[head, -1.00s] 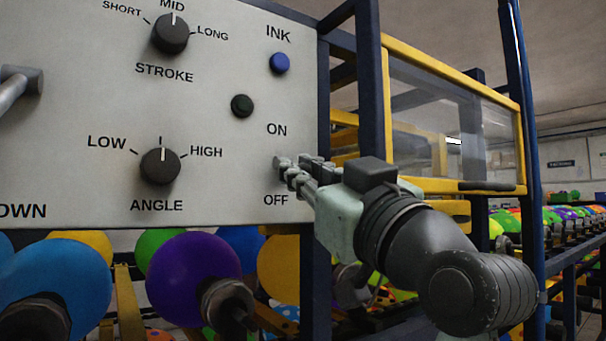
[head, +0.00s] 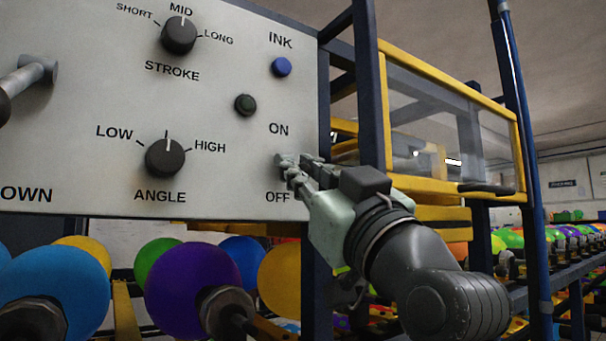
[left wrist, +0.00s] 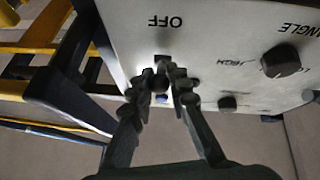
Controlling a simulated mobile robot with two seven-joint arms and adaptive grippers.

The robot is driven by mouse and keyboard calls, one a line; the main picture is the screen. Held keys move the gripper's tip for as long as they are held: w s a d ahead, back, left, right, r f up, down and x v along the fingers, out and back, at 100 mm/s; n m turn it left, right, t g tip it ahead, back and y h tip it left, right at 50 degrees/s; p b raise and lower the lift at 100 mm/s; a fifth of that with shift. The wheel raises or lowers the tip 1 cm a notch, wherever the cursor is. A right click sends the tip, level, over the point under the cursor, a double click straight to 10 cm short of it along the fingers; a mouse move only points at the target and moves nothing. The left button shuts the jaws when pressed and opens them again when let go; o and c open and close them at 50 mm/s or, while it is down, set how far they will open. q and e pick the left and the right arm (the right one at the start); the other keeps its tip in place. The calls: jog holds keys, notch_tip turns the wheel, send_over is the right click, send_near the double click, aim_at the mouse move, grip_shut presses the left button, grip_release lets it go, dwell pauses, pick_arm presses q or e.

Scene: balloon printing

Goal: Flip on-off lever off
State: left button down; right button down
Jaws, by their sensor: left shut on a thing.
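The on-off lever sits on the grey control panel (head: 90,100), between the ON label (head: 279,129) and the OFF label (head: 277,197). My left gripper (head: 286,162) is at the lever, its arm coming in from the right of the head view. In the left wrist view, the fingertips (left wrist: 163,76) close together just below a dark slot (left wrist: 162,60) near the upside-down OFF label. The gripper is shut on the lever, which the fingers mostly hide. I cannot tell the lever's exact tilt. My right gripper is not in view.
A blue ink button (head: 281,67) and a dark green round button (head: 245,105) are above the lever. The angle knob (head: 165,158) and stroke knob (head: 179,35) are to its left. A dark blue post (head: 371,85) stands right of the panel.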

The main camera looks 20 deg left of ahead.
pick_arm(q)
jog(key=c, duration=1.4)
grip_release()
jog(key=v, duration=1.2)
jog(key=shift+d, duration=0.1)
